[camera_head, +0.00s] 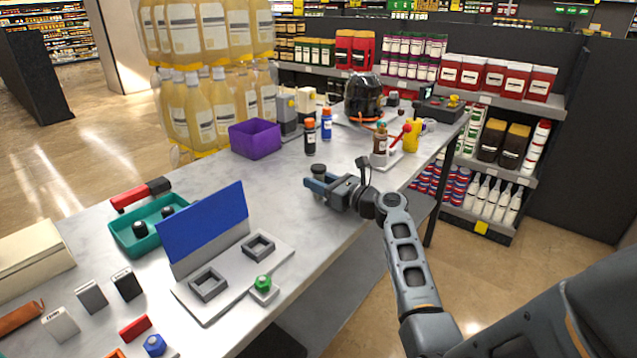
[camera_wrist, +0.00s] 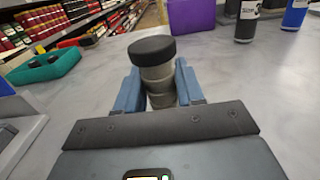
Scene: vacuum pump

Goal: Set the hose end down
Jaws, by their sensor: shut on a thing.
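My gripper (camera_head: 318,187) is low over the middle of the grey marble table (camera_head: 185,195). In the wrist view (camera_wrist: 158,98) its two blue fingers are shut on a short grey cylinder with a black top (camera_wrist: 155,65), which I take to be the hose end. It stands upright between the fingers, and its dark top shows in the head view (camera_head: 318,169). The fingers hide its sides, and I cannot tell whether its bottom touches the table. No hose running from it is visible. A dark dome with an orange band (camera_head: 363,97) stands at the back.
A purple box (camera_head: 254,140) and two small bottles, black (camera_head: 310,138) and blue (camera_head: 326,125), stand behind my gripper. A red-handled fitting (camera_head: 398,136) is right of them. A blue-panelled fixture (camera_head: 210,230) and teal tray (camera_head: 130,238) are left. Bare tabletop surrounds the gripper.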

